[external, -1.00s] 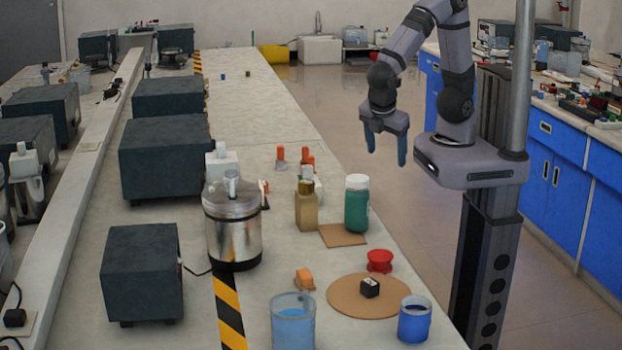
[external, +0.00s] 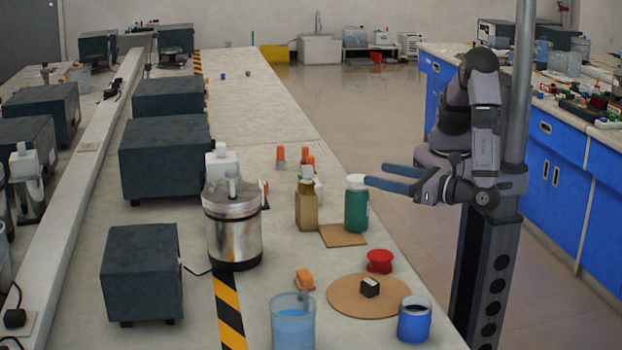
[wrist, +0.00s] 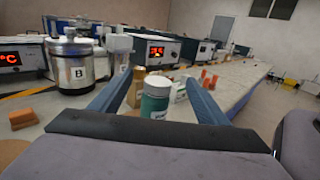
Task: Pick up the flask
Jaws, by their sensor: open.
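No vessel is plainly marked as the flask. A green bottle with a white cap (external: 356,212) stands upright near the bench's right edge; in the wrist view (wrist: 155,103) it shows between my fingers. A tan bottle (external: 307,210) stands just left of it. A lidded steel vessel (external: 234,238) stands farther left; its label in the wrist view (wrist: 75,72) reads B. My gripper (external: 378,175) is open, fingers level and pointing left, with the tips near the green bottle's cap. I see nothing gripped; whether a tip touches the bottle, I cannot tell.
A square brown mat (external: 345,237) lies before the bottles. Nearer are a red spool (external: 379,261), a round mat (external: 343,298) with a black block (external: 370,287), an orange piece (external: 304,279), a blue cup (external: 414,322) and a beaker (external: 293,325). Dark boxes line the left.

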